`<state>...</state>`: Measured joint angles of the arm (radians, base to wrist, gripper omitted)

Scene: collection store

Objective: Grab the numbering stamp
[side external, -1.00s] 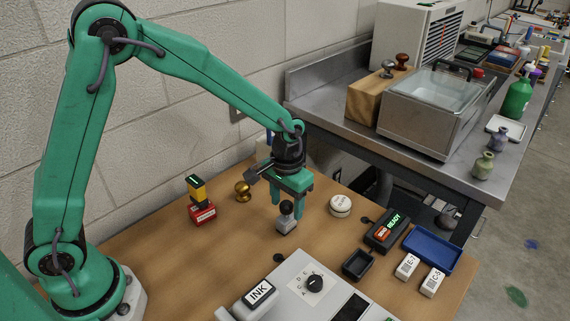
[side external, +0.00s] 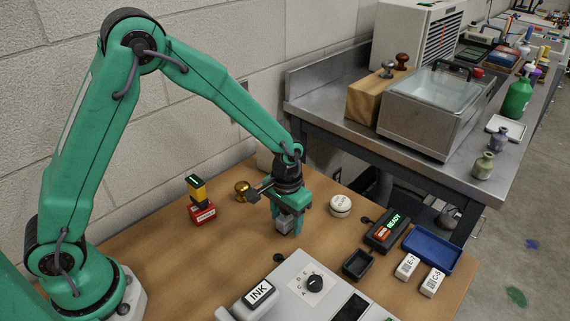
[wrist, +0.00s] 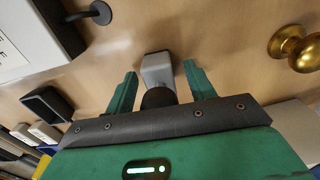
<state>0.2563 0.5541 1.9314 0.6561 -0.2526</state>
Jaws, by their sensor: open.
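The numbering stamp, a grey block with a black round knob, stands upright on the wooden bench (side external: 235,240). In the side view the stamp (side external: 286,224) is partly hidden by my gripper (side external: 288,219), which has come down over it. In the wrist view the grey body of the stamp (wrist: 157,68) shows between the two green fingers of my gripper (wrist: 160,74), with a gap on each side. The black knob sits close under the palm. The fingers are open.
A brass knob (side external: 242,190) and a yellow, black and red stamp (side external: 200,201) stand to the left. A round white tin (side external: 340,205) is close on the right. The grey console (side external: 300,270) with a dial lies in front. A black tray (side external: 357,264) is right of it.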

